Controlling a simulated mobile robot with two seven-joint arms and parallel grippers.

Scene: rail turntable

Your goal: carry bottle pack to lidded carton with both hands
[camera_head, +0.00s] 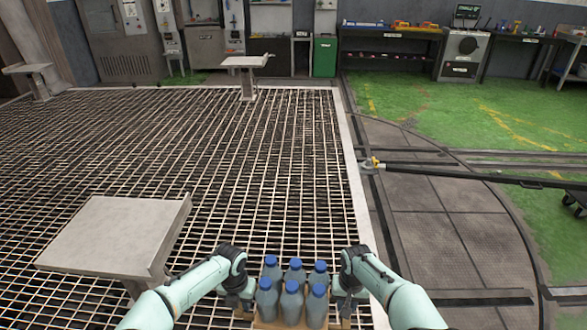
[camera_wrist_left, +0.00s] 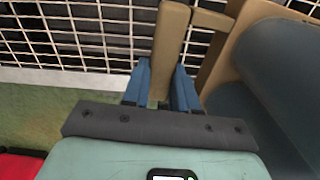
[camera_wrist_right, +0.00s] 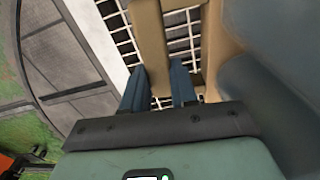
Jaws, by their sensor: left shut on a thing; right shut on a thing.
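The bottle pack is several grey-blue bottles (camera_head: 291,304) with blue caps in a tan carrier (camera_head: 268,324) at the bottom middle of the head view. My left gripper (camera_head: 243,301) is at its left side, and my right gripper (camera_head: 344,299) at its right side. In the left wrist view the blue fingers (camera_wrist_left: 160,90) are shut on a tan handle (camera_wrist_left: 170,45) of the carrier. In the right wrist view the fingers (camera_wrist_right: 158,88) are shut on the other tan handle (camera_wrist_right: 152,40). The pack looks upright. No lidded carton shows in these views.
A metal grating (camera_head: 250,170) covers the floor ahead, with grey pedestal tables (camera_head: 110,232) (camera_head: 245,62) standing on it. A long dark bar (camera_head: 470,175) lies across the right side. A green bin (camera_head: 325,56) and workbenches (camera_head: 390,32) line the back wall.

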